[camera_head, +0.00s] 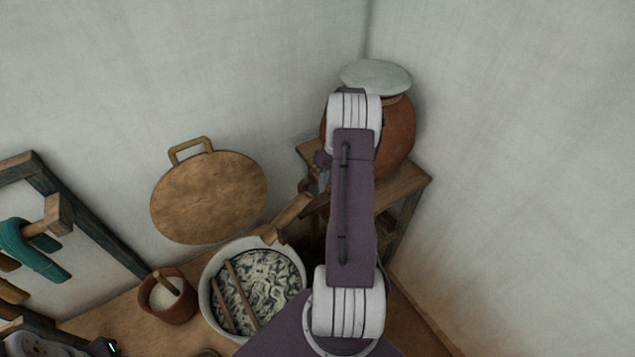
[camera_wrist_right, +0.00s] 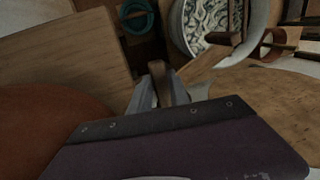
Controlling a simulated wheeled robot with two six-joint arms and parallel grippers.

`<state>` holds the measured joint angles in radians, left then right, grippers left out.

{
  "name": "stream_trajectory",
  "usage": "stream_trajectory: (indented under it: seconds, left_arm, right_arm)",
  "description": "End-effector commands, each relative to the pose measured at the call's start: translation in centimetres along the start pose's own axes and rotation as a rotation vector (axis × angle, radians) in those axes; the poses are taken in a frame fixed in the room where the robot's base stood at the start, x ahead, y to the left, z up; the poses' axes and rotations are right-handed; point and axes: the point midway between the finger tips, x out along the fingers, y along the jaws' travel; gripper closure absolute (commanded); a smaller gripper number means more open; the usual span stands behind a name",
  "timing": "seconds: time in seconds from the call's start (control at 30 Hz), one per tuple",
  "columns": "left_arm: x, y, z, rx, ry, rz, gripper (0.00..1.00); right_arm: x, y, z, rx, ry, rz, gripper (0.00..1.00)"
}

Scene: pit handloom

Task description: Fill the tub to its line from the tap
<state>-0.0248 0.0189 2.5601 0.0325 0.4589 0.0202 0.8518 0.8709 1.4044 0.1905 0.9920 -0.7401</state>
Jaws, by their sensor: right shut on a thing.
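The tub is a pale round basin (camera_head: 208,312) on the wooden bench, with dark-and-white patterned contents and two sticks lying across them. It also shows at the top of the right wrist view (camera_wrist_right: 178,31). A wooden spout (camera_head: 291,217) slopes from the clay jar (camera_head: 398,135) towards the tub's back rim. My right gripper (camera_wrist_right: 165,98) is shut on a small wooden tap handle (camera_wrist_right: 158,72) beside the jar. In the head view my right arm hides most of the jar's front and the tap. I cannot make out a fill line or running water. My left gripper is out of view.
The jar has a pale lid (camera_head: 376,75) and stands on a wooden stand (camera_head: 413,183) in the wall corner. A cup of white stuff (camera_head: 170,300) is left of the tub. A round board (camera_head: 208,197) leans at the wall. Teal yarn (camera_head: 30,250) hangs at left.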

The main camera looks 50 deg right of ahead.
Motion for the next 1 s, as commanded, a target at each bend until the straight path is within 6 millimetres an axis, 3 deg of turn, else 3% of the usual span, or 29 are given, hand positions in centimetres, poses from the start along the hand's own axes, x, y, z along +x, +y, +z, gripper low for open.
stream_trajectory:
  seconds: [0.43,0.47,0.5,0.53,0.83,1.0]
  left_arm:
    - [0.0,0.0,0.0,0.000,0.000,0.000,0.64]
    - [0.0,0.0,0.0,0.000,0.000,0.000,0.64]
    - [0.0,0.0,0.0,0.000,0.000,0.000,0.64]
    - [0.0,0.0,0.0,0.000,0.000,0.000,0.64]
    - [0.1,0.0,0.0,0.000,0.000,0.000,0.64]
    - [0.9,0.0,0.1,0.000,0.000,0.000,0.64]
  right_arm:
    - [-0.3,0.4,0.1,-0.006,0.005,0.006,1.00]
    - [-0.3,0.4,0.1,-0.006,0.005,0.006,0.70]
    - [-0.3,0.4,0.1,-0.006,0.005,0.006,0.58]
    - [-0.3,0.4,0.1,-0.006,0.004,0.005,0.56]
    - [-0.3,0.3,0.1,-0.005,0.002,0.003,0.56]
    - [-2.9,0.4,0.0,-0.005,0.007,0.006,0.56]
